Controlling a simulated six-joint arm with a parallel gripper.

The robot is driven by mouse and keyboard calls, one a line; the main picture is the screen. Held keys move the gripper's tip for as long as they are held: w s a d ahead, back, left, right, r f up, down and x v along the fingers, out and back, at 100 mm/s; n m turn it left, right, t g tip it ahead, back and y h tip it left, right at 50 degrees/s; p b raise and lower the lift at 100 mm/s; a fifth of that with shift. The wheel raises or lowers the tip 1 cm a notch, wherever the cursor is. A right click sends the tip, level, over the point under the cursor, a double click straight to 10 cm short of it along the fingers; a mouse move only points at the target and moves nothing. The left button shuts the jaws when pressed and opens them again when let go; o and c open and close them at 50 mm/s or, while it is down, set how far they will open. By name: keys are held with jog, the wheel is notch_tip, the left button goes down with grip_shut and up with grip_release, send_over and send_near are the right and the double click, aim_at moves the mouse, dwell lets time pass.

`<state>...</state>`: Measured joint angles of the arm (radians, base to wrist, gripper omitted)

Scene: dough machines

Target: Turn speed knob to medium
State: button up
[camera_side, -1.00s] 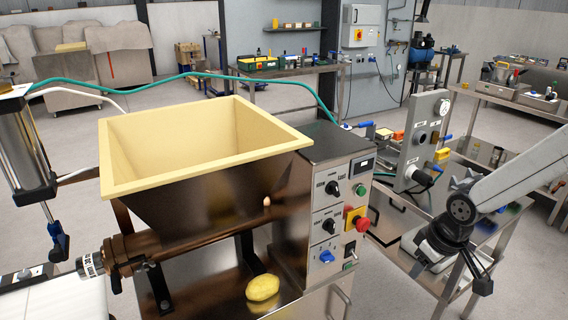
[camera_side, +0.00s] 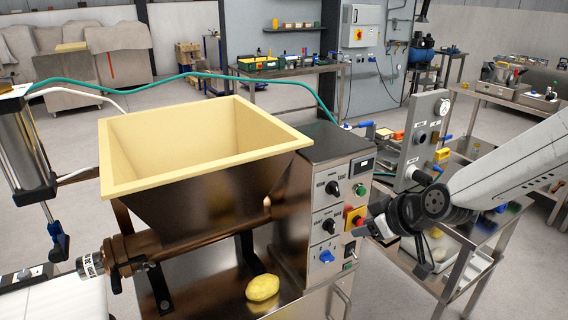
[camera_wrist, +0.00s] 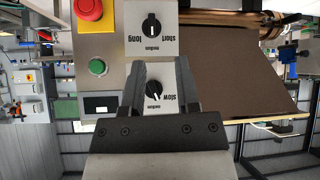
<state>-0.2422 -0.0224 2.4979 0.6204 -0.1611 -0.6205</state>
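The speed knob (camera_wrist: 154,90) is a black dial on a white plate marked "slow" in the wrist view. It shows between my gripper's fingers there, and its exact pointer setting is too small to tell. In the side view the same upper knob (camera_side: 332,188) sits on the front of the steel control box (camera_side: 322,255). My gripper (camera_wrist: 158,76) is open and empty, one finger on each side of the knob in the picture. In the side view my gripper (camera_side: 366,229) is to the right of the panel, apart from the knob.
A second knob marked "short" and "long" (camera_wrist: 151,26) is on the same panel. A red stop button (camera_wrist: 88,8), a green button (camera_wrist: 97,67) and a display (camera_wrist: 101,105) are close by. A yellow hopper (camera_side: 200,150) stands left of the box. Dough (camera_side: 262,288) lies below.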

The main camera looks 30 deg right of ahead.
aim_at(337, 190)
notch_tip(337, 190, up, 6)
jog(key=w+a+t+h, duration=0.1)
jog(key=w+t+h, duration=0.1)
jog(key=t+h, duration=0.1)
jog(key=shift+a+r, duration=0.15)
jog(key=shift+r, duration=0.05)
jog(key=shift+w+f, duration=0.15)
jog(key=shift+w, duration=0.1)
jog(key=shift+x, duration=3.15)
grip_shut()
